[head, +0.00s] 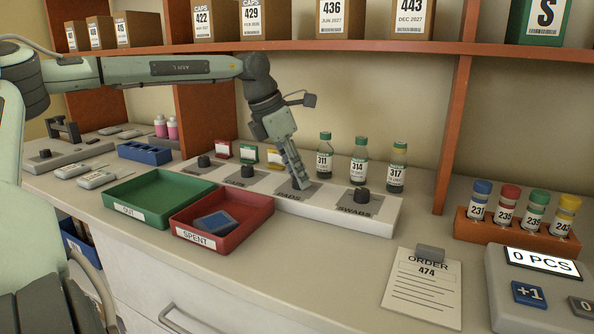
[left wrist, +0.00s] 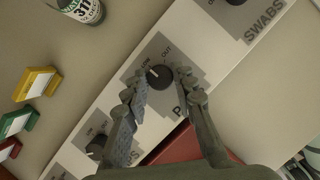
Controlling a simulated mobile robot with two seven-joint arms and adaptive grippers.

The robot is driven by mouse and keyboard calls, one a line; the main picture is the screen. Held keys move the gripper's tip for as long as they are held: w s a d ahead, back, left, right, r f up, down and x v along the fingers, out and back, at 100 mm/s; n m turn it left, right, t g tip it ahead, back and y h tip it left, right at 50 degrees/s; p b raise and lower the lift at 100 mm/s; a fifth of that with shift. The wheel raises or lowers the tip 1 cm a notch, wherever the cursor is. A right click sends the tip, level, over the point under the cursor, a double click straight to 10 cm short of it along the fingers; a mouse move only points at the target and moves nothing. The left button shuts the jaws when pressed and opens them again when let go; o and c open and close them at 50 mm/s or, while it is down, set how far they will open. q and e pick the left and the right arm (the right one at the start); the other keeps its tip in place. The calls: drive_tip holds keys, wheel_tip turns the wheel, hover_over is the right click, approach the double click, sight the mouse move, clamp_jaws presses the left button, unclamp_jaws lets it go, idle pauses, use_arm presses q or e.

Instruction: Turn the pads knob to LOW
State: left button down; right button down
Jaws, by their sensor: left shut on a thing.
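The pads knob (left wrist: 160,77) is a round black knob on a grey label patch of the white panel (head: 330,216). In the left wrist view a pale mark on it lies at its upper left, on the side of the LOW lettering; OUT is printed above, to the right. My left gripper (head: 301,184) points down at the PADS patch and hides the knob in the head view. In the left wrist view the gripper's fingers (left wrist: 162,84) are on both sides of the knob, shut on it. My right gripper is not in view.
The swabs knob (head: 360,195) is to the right, and two more knobs, one of them here (head: 247,170), are to the left. Labelled bottles (head: 358,161) stand behind the panel. A red SPENT tray (head: 258,207) and a green OUT tray (head: 150,180) lie in front.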

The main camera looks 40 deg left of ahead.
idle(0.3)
use_arm(q)
drive_tip(key=c, duration=1.2)
unclamp_jaws()
drive_tip(key=v, duration=1.2)
